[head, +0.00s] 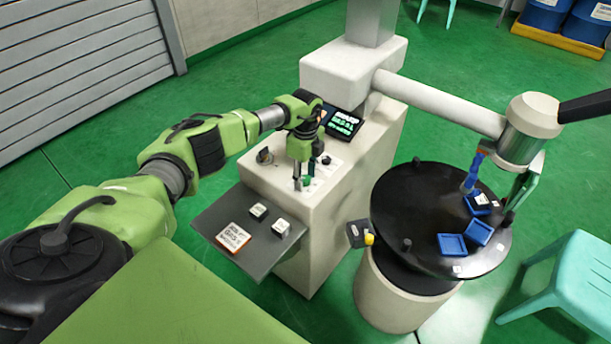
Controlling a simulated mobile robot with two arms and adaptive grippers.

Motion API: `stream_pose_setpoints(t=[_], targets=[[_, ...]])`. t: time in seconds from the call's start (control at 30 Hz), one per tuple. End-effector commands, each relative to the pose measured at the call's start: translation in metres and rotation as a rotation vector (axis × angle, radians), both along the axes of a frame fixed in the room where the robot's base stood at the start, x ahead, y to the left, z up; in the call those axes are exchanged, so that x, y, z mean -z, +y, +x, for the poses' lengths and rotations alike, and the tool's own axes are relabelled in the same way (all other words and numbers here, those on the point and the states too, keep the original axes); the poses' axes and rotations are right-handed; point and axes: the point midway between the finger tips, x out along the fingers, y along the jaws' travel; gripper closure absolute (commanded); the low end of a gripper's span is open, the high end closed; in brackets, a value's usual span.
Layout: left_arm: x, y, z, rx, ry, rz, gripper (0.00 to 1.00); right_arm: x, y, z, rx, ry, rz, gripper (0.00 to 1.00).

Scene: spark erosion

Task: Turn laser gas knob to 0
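The white machine console (355,190) stands in the middle of the head view, with a sloped control panel on top. A dark round knob (265,155) sits on the left of the panel, and a smaller dark knob (326,159) sits right of my gripper. I cannot read which one is the laser gas knob. My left gripper (302,183) points down over the front of the panel, between these two knobs. Its fingers are small here and partly merge with a green part behind them, so its opening and any contact are unclear. My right gripper is out of view.
A display (342,122) with green text stands behind the gripper. A grey shelf (243,228) with small labelled blocks juts out in front. To the right is a round black table (420,215) with blue trays (453,245), under a white machine arm (440,103). A turquoise stool (575,270) stands far right.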

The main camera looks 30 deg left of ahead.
Motion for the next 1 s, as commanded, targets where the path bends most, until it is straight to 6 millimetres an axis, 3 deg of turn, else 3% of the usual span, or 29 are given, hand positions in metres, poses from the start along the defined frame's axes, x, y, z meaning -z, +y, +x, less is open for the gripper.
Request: stream_pose_setpoints(t=[0.27,0.37,0.73,1.0], targets=[[-0.006,0.0,0.001,0.001,-0.003,0.0,0.6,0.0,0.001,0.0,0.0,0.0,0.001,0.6],[-0.018,0.0,0.002,0.002,-0.005,0.0,0.6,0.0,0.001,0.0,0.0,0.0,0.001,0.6],[-0.094,0.001,0.002,0.001,-0.004,0.0,0.6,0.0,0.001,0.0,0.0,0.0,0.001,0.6],[-0.119,0.0,0.001,0.0,-0.001,0.0,0.6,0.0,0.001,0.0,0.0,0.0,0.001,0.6]])
